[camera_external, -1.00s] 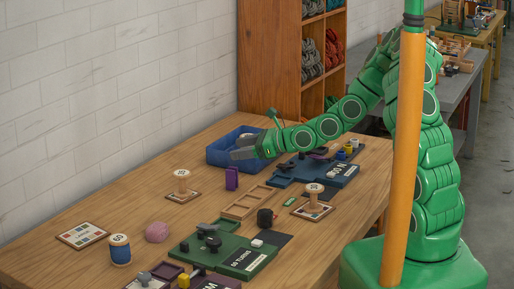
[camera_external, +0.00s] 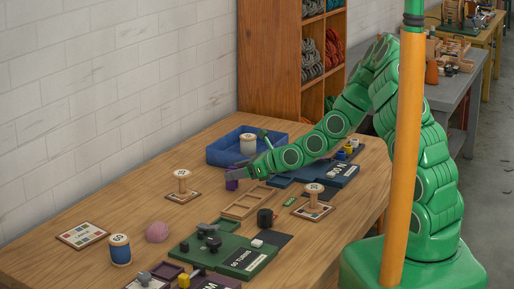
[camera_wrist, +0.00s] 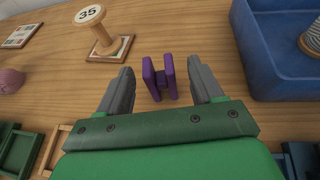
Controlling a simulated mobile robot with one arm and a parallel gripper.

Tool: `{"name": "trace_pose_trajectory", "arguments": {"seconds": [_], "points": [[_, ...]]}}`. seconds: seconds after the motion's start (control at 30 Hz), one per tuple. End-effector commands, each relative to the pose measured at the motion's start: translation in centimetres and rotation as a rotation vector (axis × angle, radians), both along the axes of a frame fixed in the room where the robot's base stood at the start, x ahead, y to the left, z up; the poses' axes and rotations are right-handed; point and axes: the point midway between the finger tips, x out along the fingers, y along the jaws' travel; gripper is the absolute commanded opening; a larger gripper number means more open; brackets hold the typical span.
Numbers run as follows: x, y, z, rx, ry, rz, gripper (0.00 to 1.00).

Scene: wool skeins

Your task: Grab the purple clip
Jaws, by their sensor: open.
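The purple clip (camera_wrist: 158,78) stands on the wooden table in the wrist view, between the two grey fingers of my gripper (camera_wrist: 160,88). Small gaps show on both sides of it, so the fingers look apart from it. My gripper is open and empty. In the external view the purple clip (camera_external: 232,184) shows only in part, below and behind my gripper (camera_external: 236,174), which covers its upper portion.
A blue tray (camera_external: 216,155) with a spool (camera_external: 248,143) stands just behind my gripper. A wooden spool (camera_external: 183,182) on a small base stands to the left. A wooden frame (camera_external: 236,212) and a dark blue board (camera_external: 312,184) lie to the right.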

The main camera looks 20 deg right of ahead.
Motion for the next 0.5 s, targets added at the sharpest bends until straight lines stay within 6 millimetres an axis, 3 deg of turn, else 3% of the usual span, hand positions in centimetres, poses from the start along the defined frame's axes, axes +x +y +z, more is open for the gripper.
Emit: {"name": "trace_pose_trajectory", "arguments": {"seconds": [0.3, 0.5], "points": [[1.8, 2.7, -1.4, -0.003, 0.001, 0.003, 0.66], [2.2, 3.1, -1.6, -0.001, 0.001, 0.001, 0.66]]}}
